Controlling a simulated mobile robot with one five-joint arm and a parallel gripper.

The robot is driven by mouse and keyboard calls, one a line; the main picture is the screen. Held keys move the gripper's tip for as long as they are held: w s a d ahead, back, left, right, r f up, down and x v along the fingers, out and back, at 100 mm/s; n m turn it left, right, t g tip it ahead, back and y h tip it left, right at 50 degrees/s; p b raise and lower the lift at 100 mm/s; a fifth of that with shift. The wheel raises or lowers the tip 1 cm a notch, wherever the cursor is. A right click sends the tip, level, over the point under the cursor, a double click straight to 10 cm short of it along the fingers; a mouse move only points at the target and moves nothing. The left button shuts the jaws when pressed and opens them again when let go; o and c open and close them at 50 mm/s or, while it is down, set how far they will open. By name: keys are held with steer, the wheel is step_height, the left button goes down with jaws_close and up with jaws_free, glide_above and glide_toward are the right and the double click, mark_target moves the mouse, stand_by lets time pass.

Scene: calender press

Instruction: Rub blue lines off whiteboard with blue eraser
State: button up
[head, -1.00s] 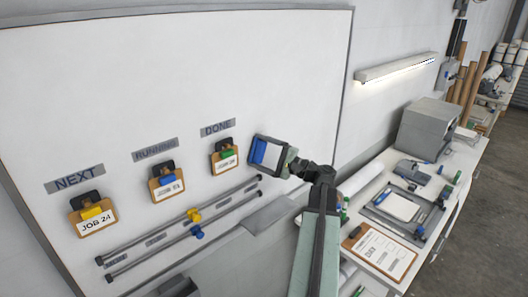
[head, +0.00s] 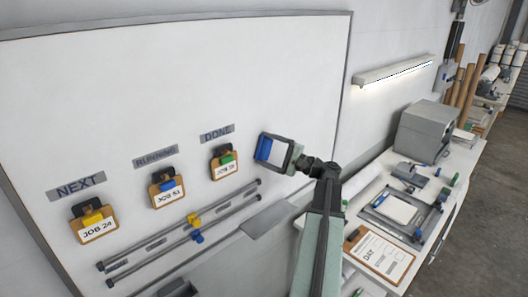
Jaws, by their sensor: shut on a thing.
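The whiteboard (head: 265,70) fills the left and middle of the head view. Its upper area looks blank white, and I see no blue lines on it. My gripper (head: 273,151) is in front of the board's lower right part, to the right of the DONE label. It is shut on the blue eraser (head: 264,148), whose blue part shows at the left of the jaws. I cannot tell whether the eraser touches the board. The board behind the gripper is hidden.
Three clipboards hang under NEXT (head: 94,220), RUNNING (head: 166,188) and DONE (head: 224,163). Below them run two rails (head: 150,248) with yellow and blue sliders. At right, a workbench (head: 345,225) carries a clipboard, a grey box (head: 425,130) and tools. The upper board is clear.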

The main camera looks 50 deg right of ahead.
steer(key=d, duration=1)
steer(key=shift+s, duration=0.3)
stand_by(0.4)
steer(key=shift+s, duration=0.15)
steer(key=shift+s+a, duration=0.2)
steer(key=shift+s, duration=2.6)
steer(key=shift+s+a, duration=0.15)
steer(key=shift+s, duration=1.4)
